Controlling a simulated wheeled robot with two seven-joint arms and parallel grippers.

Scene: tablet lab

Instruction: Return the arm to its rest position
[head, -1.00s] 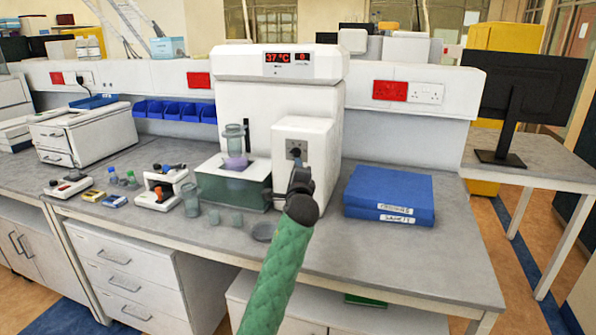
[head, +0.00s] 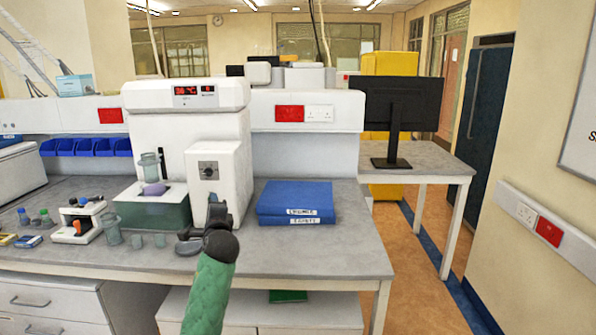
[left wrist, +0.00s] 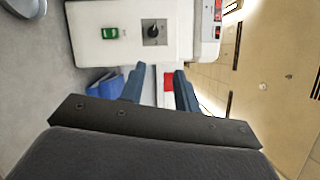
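My left arm, in a green sleeve (head: 211,293), reaches up from the bottom of the head view. Its left gripper (head: 217,214) is in front of the white machine (head: 188,135) with the dark knob (head: 208,170), above the bench's front part. In the left wrist view the left gripper's two blue fingers (left wrist: 158,80) stand apart with nothing between them. The knob (left wrist: 153,32) and the blue binders (left wrist: 101,82) show beyond the fingers. My right gripper is not in view.
Blue binders (head: 296,202) lie on the bench (head: 330,250) right of the machine. A monitor (head: 393,106) is on the far table. Floor at right is clear.

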